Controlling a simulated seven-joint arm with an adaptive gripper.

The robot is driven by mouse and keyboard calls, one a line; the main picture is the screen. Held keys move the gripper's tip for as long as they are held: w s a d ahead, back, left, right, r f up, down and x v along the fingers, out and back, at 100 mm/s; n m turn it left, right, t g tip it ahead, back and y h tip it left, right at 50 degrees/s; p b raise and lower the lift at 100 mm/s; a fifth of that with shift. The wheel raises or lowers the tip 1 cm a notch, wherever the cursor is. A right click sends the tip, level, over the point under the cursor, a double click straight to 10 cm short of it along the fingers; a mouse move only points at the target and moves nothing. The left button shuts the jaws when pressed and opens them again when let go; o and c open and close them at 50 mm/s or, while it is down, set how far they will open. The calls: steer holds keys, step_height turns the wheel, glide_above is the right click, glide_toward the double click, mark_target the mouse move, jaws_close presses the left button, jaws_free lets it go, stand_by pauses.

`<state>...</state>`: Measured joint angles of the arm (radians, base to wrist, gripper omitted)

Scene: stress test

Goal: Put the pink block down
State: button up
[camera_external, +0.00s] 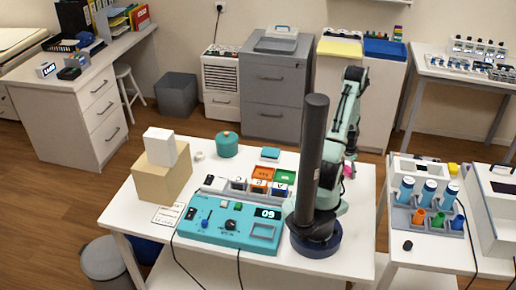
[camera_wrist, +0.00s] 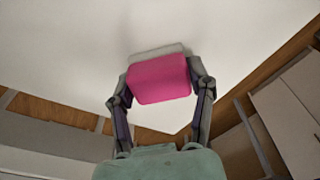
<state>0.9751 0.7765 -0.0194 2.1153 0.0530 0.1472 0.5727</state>
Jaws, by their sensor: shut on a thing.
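The pink block (camera_wrist: 160,80) sits between the two fingers of my gripper (camera_wrist: 161,72) in the wrist view, and the fingers are shut on its sides. White tabletop fills the view beyond it, with a greyish patch along the block's far edge. I cannot tell whether the block touches the table. In the external view a small bit of the pink block (camera_external: 348,171) shows at the right edge of the white table (camera_external: 345,262), low behind my arm. My gripper is mostly hidden there.
On the table, left of my arm, are a teal control box (camera_external: 235,229), orange tray (camera_external: 262,174), green tray (camera_external: 284,176), teal round pot (camera_external: 227,145) and cardboard box (camera_external: 161,179) with a white block (camera_external: 160,148) on top. A side table (camera_external: 450,258) holds bottles to the right.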

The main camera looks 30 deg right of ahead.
mark_target(345, 170)
steer(key=o, duration=1.1)
steer(key=shift+c, duration=0.2)
step_height(345, 170, up, 12)
steer(key=a, duration=0.1)
steer(key=shift+a+r, duration=0.15)
steer(key=shift+a, duration=0.15)
steer(key=w+a+r+n, duration=0.4)
steer(key=a+r+n, duration=0.2)
steer(key=a, duration=0.5)
steer(key=s+a+r+n, duration=0.2)
steer(key=s+a+n, duration=0.1)
steer(key=a, duration=0.3)
steer(key=s+a+r+n+y, duration=0.1)
steer(key=s+a+r+n, duration=0.1)
steer(key=a+n, duration=0.3)
steer(key=s+a+r+n+y, duration=0.1)
steer(key=s+a+r+n, duration=0.1)
steer(key=a+n, duration=0.3)
steer(key=shift+s+a, duration=0.85)
steer(key=shift+a, duration=0.4)
